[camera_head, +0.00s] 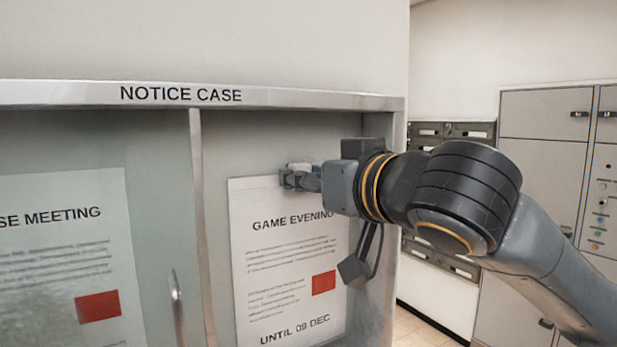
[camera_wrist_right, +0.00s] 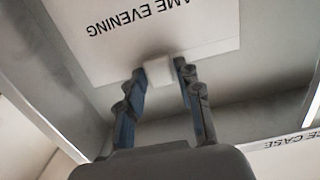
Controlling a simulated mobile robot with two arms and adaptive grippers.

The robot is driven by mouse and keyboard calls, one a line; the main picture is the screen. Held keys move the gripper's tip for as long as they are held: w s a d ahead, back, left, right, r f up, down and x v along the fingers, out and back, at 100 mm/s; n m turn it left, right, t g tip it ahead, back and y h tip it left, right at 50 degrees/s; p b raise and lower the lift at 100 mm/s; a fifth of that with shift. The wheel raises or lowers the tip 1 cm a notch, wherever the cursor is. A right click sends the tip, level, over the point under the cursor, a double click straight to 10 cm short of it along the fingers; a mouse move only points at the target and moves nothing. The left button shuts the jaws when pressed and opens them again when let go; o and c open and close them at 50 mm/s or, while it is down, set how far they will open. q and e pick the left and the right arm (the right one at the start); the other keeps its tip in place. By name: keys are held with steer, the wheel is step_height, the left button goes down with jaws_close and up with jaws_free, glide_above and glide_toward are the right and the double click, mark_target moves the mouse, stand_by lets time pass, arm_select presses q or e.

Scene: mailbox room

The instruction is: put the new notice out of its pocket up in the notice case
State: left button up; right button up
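A white notice headed GAME EVENING and UNTIL 09 DEC, with a red square (camera_head: 324,282), is in the right section of the notice case (camera_head: 350,97); the notice (camera_head: 255,262) also shows upside down in the right wrist view (camera_wrist_right: 205,28). A small white block (camera_wrist_right: 159,71) sits at its top edge. My right gripper (camera_head: 292,177) reaches into the case there. In the right wrist view its fingers (camera_wrist_right: 160,72) are drawn in on both sides of the block and appear shut on it. My left gripper is not in view.
A second notice headed SE MEETING (camera_head: 60,265) is in the left section. A metal upright (camera_head: 200,220) divides the sections, and a handle (camera_head: 175,300) stands near it. Grey mailboxes (camera_head: 455,132) and lockers (camera_head: 540,110) are on the right.

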steer(key=shift+o, duration=1)
steer(key=shift+s, duration=0.1)
steer(key=shift+d, duration=0.1)
steer(key=shift+s, duration=0.1)
